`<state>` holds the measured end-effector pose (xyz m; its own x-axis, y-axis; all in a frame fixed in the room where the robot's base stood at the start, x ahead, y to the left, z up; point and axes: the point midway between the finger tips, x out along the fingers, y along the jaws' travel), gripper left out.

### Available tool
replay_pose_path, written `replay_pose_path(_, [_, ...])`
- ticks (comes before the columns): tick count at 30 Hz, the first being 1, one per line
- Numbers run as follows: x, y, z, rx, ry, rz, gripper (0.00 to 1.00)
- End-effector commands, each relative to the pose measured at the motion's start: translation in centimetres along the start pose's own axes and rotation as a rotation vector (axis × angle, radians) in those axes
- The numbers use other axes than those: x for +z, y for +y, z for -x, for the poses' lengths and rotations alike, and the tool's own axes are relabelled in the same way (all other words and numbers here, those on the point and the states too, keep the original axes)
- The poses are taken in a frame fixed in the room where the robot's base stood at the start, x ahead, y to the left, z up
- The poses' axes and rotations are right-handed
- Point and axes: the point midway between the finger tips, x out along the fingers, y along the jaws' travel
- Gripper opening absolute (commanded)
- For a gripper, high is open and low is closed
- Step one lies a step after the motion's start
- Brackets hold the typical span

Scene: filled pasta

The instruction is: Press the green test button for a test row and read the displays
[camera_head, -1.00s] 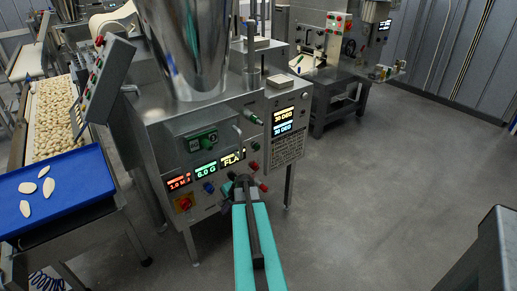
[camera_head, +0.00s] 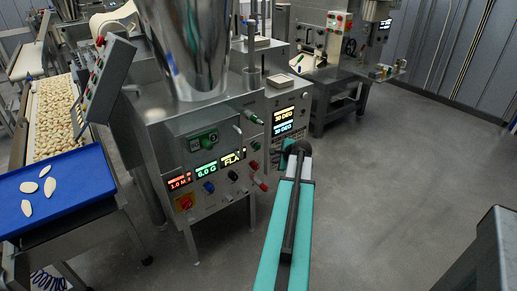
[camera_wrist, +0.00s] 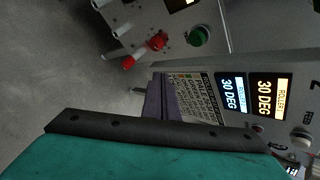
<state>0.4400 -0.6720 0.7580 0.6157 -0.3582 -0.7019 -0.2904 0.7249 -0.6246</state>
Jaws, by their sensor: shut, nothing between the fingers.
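The grey machine's front panel carries a small green button (camera_head: 256,146), which also shows in the wrist view (camera_wrist: 199,37). Its lit displays are a red one reading about 1.0 M (camera_head: 180,181), a green one reading 6.0 G (camera_head: 206,170) and a yellow one reading FLA (camera_head: 232,157). Two roller displays, yellow (camera_wrist: 269,95) and blue (camera_wrist: 234,95), both read 30 DEG. My gripper (camera_head: 299,147) is shut and empty, right of the button and apart from it. It hides part of the printed label plate. Its dark fingers show in the wrist view (camera_wrist: 158,95).
Red knobs (camera_wrist: 158,41) and levers stick out of the panel. A red rotary switch (camera_head: 185,203) sits lower left. A blue tray (camera_head: 75,190) with pale pieces stands left, beside a conveyor of pasta (camera_head: 50,110). Another machine (camera_head: 335,50) stands behind.

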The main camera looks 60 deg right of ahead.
Motion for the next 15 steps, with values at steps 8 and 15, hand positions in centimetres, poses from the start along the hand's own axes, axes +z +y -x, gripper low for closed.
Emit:
replay_pose_path(8, [0.05,-0.01,-0.08,0.001,0.000,0.002,0.00])
replay_pose_path(15, [0.48,-0.55,-0.77,0.001,0.000,0.003,0.00])
